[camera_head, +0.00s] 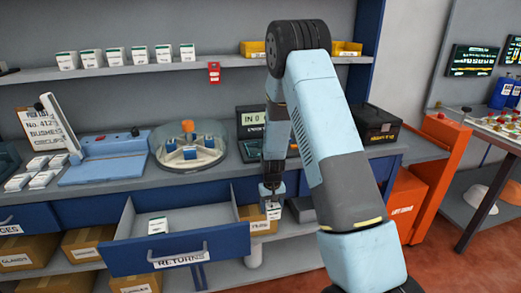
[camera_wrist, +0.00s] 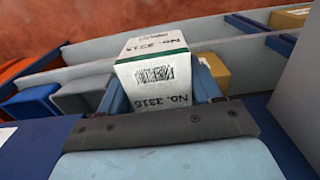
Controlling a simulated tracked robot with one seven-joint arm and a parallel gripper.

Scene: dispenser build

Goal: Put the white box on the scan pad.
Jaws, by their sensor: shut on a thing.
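My gripper (camera_head: 271,190) is shut on a white box (camera_head: 273,212), in front of the counter and just right of the open drawer. In the wrist view the white box (camera_wrist: 160,68) sits between the two light blue fingers of my gripper (camera_wrist: 160,85). I cannot make out the scan pad for sure. A dark display unit (camera_head: 252,122) stands on the counter behind my arm, which hides part of it and the counter beside it.
An open drawer (camera_head: 190,262) marked "RETURNS" juts out at left with a small white box (camera_head: 157,225) inside. A round clear-covered dispenser (camera_head: 187,145) and a light blue device (camera_head: 105,160) stand on the counter. A black case (camera_head: 375,124) is at right. Several white boxes line the shelf (camera_head: 190,66).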

